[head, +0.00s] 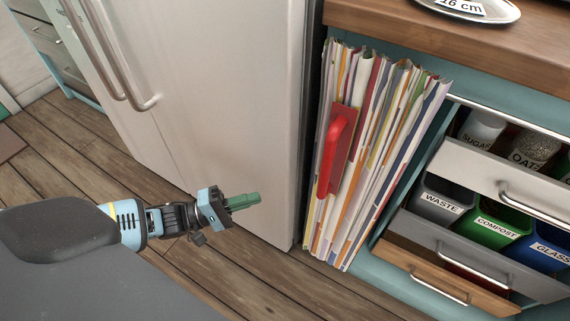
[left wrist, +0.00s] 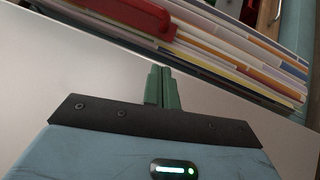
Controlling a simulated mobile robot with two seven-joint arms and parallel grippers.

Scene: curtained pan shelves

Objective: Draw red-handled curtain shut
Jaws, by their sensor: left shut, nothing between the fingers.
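A striped, pleated curtain (head: 386,120) hangs bunched in a narrow stack under the wooden worktop, right of the fridge. Its red handle (head: 331,152) stands on a red plate on the curtain's left part. In the left wrist view, the curtain (left wrist: 240,52) crosses the top, with the red handle (left wrist: 147,14) at the upper edge. My left gripper (head: 258,198) is shut and empty, left of the handle and in front of the fridge, apart from the curtain. Its green fingers (left wrist: 162,88) are together in the left wrist view. My right gripper is not in view.
The fridge (head: 215,80) stands left of the curtain. Right of the curtain are open drawers, including a white-fronted one (head: 480,178) with jars and a brown one (head: 440,275), and labelled bins (head: 440,200). A metal plate (head: 468,9) lies on the worktop (head: 400,25). Wooden floor (head: 310,285) is clear in front.

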